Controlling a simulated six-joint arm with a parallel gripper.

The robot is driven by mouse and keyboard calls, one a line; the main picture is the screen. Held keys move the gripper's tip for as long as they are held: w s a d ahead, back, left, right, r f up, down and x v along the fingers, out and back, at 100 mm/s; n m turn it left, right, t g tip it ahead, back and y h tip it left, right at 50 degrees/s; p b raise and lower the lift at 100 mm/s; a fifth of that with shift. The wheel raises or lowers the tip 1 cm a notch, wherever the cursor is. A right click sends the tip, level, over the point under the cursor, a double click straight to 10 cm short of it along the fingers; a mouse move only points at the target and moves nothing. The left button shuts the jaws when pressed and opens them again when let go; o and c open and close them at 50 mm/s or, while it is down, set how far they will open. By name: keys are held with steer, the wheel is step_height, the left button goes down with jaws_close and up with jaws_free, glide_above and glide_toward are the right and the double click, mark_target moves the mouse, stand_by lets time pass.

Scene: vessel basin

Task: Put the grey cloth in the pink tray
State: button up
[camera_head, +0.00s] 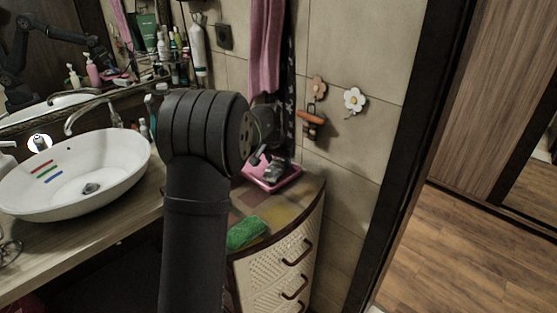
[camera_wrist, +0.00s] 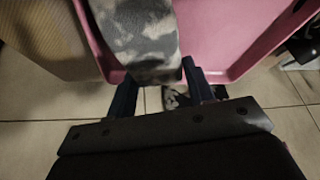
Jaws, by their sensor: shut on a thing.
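The grey cloth (camera_wrist: 138,35), with a mottled camouflage pattern, is between the fingers of my gripper (camera_wrist: 157,73) in the wrist view. The gripper is shut on it. The pink tray (camera_wrist: 228,40) lies beneath and around the cloth in that view. In the head view the grey cloth (camera_head: 276,170) shows over the inside of the pink tray (camera_head: 289,183) on the corner cabinet. I cannot tell whether the cloth touches the tray floor. My wrist hides part of the gripper and the tray's far left side in the head view.
A green sponge (camera_head: 246,232) lies on the cabinet top (camera_head: 285,213) in front of the tray. A white basin (camera_head: 100,165) stands on the counter at left. A pink towel (camera_head: 265,50) and wall hooks (camera_head: 318,88) are behind the tray. Bottles line the back shelf.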

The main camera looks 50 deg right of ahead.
steer(key=shift+f, duration=0.6)
steer(key=o, duration=1.1)
steer(key=shift+r, duration=0.1)
steer(key=v, duration=1.7)
steer(key=shift+a, duration=0.15)
steer(key=shift+s, duration=0.15)
steer(key=x, duration=1.7)
steer(key=shift+d, duration=0.2)
steer(key=shift+r, duration=0.1)
steer(key=shift+r, duration=0.1)
